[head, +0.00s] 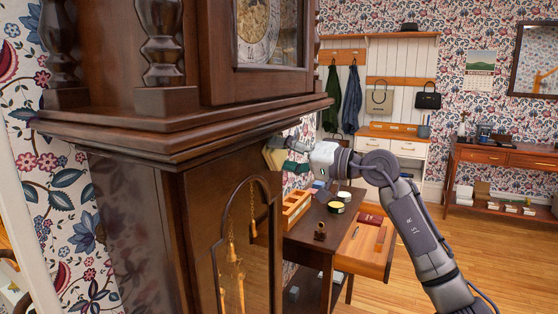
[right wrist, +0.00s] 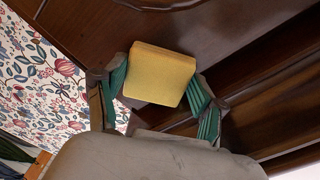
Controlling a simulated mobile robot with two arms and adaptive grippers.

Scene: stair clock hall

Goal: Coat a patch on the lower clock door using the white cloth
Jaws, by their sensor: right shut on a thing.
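The lower clock door (head: 225,192) is dark wood with an arched glass pane; brass weights show behind it. My right gripper (head: 284,153) is beside the door's upper right edge, just under the clock's cornice. It is shut on a yellow sponge-like block (right wrist: 160,74), held between green finger pads in the right wrist view. The block faces the dark wood; I cannot tell whether it touches. I see no white cloth; the held thing is yellow. No coated patch can be made out. My left gripper is not in view.
The cornice (head: 190,130) juts out above the door. A dark side table (head: 305,247) with an open drawer (head: 362,254), a wooden tray (head: 296,207) and two round tins (head: 340,200) stands behind my right arm. Wooden floor lies open at the right.

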